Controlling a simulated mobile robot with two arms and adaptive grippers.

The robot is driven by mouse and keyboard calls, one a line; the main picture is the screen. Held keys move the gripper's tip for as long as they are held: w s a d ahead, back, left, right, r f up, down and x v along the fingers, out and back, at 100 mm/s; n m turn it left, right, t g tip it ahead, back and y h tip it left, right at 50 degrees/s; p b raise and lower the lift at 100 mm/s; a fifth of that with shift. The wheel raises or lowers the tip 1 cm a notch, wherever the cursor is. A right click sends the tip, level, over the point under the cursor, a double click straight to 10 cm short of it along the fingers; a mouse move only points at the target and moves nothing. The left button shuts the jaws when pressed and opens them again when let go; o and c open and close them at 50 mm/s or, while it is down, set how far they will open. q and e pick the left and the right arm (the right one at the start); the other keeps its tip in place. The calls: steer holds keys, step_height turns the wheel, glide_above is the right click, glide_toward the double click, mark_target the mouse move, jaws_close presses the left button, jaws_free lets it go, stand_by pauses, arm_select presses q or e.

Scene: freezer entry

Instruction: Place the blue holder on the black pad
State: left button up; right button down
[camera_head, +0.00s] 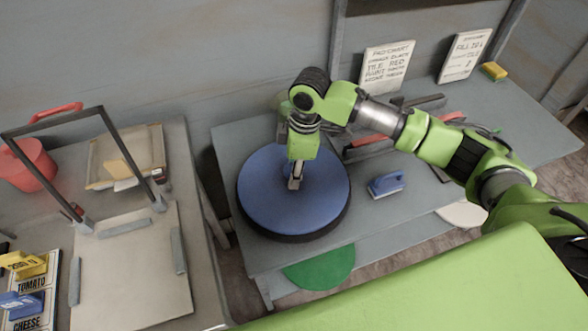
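A small blue holder (386,184) with a pale lower edge sits on the grey table, just right of a large round disc. The disc has a blue top (265,200) and a black rim (300,238). My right arm reaches in from the right, and its gripper (295,184) points down over the middle of the disc. Whether its fingers touch the disc or are open is unclear. I cannot clearly pick out a separate black pad; a dark edge shows partly hidden behind my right arm. My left gripper is not in view.
The left table holds a red bucket (28,166), a dark frame (112,134), a board (130,270), and blue (22,302) and yellow (24,264) pieces near labels. Written signs (386,66) and a yellow block (493,71) stand at the back. A green round piece (320,268) lies below.

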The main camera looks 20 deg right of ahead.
steer(key=shift+f, duration=0.25)
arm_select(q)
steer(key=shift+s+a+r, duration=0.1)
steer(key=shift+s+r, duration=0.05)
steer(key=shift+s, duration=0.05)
arm_select(e)
steer(key=shift+s, duration=0.1)
steer(key=shift+f, duration=0.1)
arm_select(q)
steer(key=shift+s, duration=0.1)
arm_select(e)
steer(key=shift+f, duration=0.1)
steer(key=shift+s+f, duration=0.3)
steer(key=shift+f, duration=0.3)
steer(key=c, duration=1.8)
jaws_free()
steer(key=o, duration=0.3)
steer(key=shift+w+f, duration=0.1)
steer(key=shift+f, duration=0.1)
steer(key=shift+w, duration=0.1)
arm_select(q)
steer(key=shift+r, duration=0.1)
arm_select(e)
steer(key=shift+r, duration=0.15)
